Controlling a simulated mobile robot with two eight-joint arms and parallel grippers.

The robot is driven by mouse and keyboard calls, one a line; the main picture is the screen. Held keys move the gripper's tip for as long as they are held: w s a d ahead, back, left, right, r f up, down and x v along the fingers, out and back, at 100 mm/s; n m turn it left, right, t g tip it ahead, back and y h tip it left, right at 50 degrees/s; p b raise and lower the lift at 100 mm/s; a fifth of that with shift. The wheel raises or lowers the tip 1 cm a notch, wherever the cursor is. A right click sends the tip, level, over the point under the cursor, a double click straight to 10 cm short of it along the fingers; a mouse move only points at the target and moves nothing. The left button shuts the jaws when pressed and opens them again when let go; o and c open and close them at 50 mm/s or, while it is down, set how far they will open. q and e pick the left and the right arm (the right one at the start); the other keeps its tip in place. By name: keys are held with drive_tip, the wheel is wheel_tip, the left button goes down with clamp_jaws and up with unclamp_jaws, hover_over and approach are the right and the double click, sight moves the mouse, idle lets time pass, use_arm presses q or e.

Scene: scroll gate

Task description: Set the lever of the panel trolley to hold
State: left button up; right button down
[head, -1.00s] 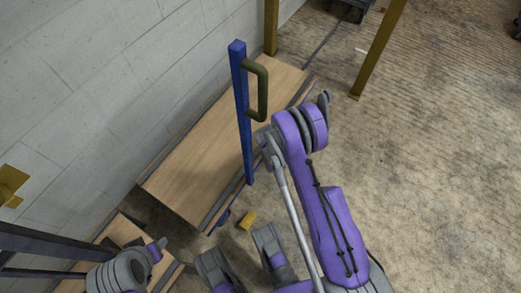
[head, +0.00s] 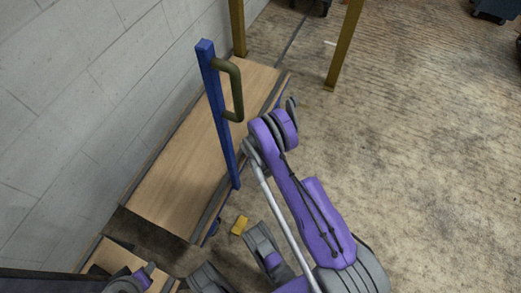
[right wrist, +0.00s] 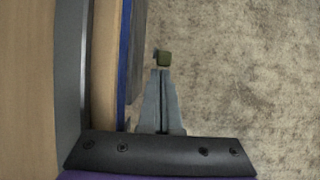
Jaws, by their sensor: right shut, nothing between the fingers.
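The panel trolley (head: 165,165) is a low wooden deck along the wall, with a blue post (head: 217,115) and an olive handle (head: 236,90) on it. A small yellow piece (head: 239,226) shows low by its near end; I cannot tell if it is the lever. In the right wrist view my right gripper (right wrist: 162,72) is shut and empty, beside the deck's blue edge (right wrist: 124,60). In the head view my right arm hides these fingers. My left gripper is not in view.
A block wall (head: 75,100) runs along the trolley's left side. Yellow-brown posts (head: 345,45) stand at the far end. A second wooden deck (head: 115,257) lies at the lower left. The floor to the right is open.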

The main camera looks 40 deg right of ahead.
drive_tip(key=shift+d, duration=0.1)
idle(0.4)
drive_tip(key=shift+w+d+y, duration=0.15)
drive_tip(key=shift+d+y, duration=0.1)
drive_tip(key=shift+y, duration=0.05)
drive_tip(key=shift+w+d+r+g+y+p, duration=0.15)
drive_tip(key=shift+d+r+g+y+p, duration=0.05)
drive_tip(key=shift+d+g+y+p, duration=0.1)
drive_tip(key=shift+w+d+r+g+y, duration=0.15)
drive_tip(key=shift+w+d+g+y, duration=0.05)
drive_tip(key=shift+d+y, duration=0.2)
drive_tip(key=shift+w+d+r+g+y, duration=0.1)
drive_tip(key=shift+w+d+g+y, duration=0.1)
drive_tip(key=shift+d+y, duration=0.2)
drive_tip(key=w+d, duration=0.3)
drive_tip(key=d, duration=0.3)
drive_tip(key=shift+f, duration=0.35)
